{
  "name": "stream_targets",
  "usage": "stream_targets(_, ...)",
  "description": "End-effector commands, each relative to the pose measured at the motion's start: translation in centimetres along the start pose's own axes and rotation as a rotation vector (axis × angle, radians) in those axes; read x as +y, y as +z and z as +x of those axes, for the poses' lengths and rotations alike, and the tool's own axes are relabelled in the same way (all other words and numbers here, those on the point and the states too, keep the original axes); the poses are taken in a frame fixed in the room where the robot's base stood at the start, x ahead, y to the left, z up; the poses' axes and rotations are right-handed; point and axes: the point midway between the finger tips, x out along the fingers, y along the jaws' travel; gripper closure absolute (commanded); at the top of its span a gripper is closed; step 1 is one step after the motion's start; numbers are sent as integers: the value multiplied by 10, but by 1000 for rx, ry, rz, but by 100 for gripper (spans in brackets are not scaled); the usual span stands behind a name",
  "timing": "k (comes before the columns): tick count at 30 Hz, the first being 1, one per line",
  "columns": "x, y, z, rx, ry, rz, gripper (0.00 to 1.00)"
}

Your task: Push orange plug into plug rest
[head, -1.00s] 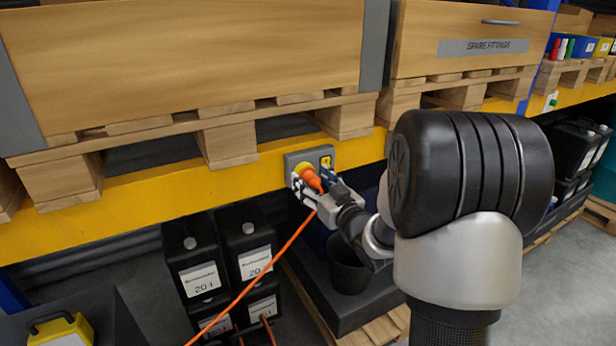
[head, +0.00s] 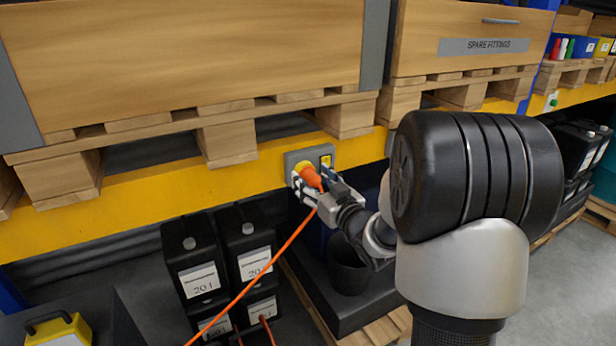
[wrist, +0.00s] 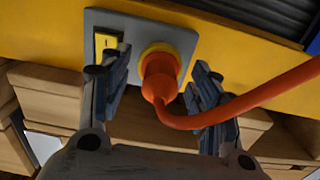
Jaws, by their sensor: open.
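The orange plug (wrist: 160,78) with its orange cable (wrist: 235,105) sits at a yellow ring (wrist: 158,50) on a grey plate (wrist: 180,35) on the yellow beam. In the head view the orange plug (head: 311,177) is at the same grey plate (head: 292,160). How deep it is seated cannot be told. My gripper (wrist: 155,85) is open, with one finger on each side of the plug and gaps visible to both. In the head view my gripper (head: 318,190) partly hides the plate and plug.
A yellow switch panel (wrist: 105,42) is beside the plug on the plate. Wooden pallets (head: 225,145) and a large box (head: 180,60) are above the beam. The cable hangs down to the left.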

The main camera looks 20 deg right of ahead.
Motion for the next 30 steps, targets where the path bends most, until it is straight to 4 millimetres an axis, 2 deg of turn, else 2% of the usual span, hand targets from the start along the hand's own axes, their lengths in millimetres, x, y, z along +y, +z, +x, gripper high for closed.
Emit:
stream_targets(8,0,0,0,0,0,0,44)
stream_targets(30,0,0,0,1,0,0,93)
